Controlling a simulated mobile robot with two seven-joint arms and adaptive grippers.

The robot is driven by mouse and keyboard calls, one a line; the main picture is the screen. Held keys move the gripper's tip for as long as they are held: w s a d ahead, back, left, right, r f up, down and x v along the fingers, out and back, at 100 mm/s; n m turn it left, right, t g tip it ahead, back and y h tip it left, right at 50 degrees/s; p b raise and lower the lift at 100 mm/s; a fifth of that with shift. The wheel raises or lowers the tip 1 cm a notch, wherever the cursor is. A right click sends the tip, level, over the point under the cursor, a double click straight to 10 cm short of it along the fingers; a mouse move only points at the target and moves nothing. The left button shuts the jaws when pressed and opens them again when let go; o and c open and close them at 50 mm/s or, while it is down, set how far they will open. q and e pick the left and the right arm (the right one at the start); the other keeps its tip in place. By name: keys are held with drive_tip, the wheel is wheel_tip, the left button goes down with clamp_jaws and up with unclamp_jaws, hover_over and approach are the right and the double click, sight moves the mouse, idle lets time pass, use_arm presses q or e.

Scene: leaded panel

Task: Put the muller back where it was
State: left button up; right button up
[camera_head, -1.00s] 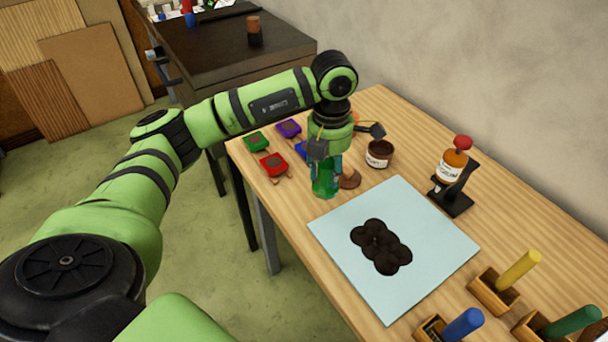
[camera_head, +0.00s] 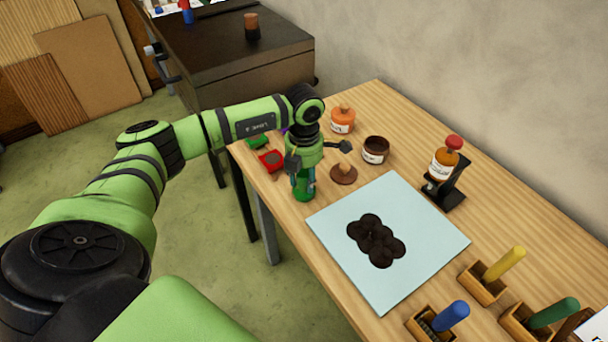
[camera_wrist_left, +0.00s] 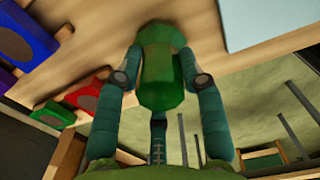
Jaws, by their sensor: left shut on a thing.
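My left gripper (camera_head: 301,177) is shut on a green faceted piece, which I take to be the muller (camera_head: 304,190). It is held upright near the table's left edge, left of the pale blue slab (camera_head: 328,216). In the left wrist view the muller (camera_wrist_left: 162,82) sits between the teal fingers of the gripper (camera_wrist_left: 162,75), with its wider end away from me. I cannot tell whether it touches the table. My right gripper is not in view.
A brown disc-shaped piece (camera_head: 343,175) lies just right of the muller. A dark jar (camera_head: 375,150), an orange jar (camera_head: 342,121) and a red block (camera_head: 271,161) stand around it. Dark patches (camera_head: 375,241) cover the slab's middle. Brush boxes (camera_head: 482,283) stand near the front.

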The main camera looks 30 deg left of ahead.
use_arm(q)
drive_tip(key=shift+f, duration=0.1)
drive_tip(key=o, duration=1.1)
drive_tip(key=shift+r, duration=0.35)
wheel_tip(320, 180, up, 11)
drive_tip(key=b, duration=0.2)
drive_tip(key=shift+f+b, duration=0.2)
drive_tip(key=shift+b, duration=0.15)
drive_tip(key=shift+r, duration=0.55)
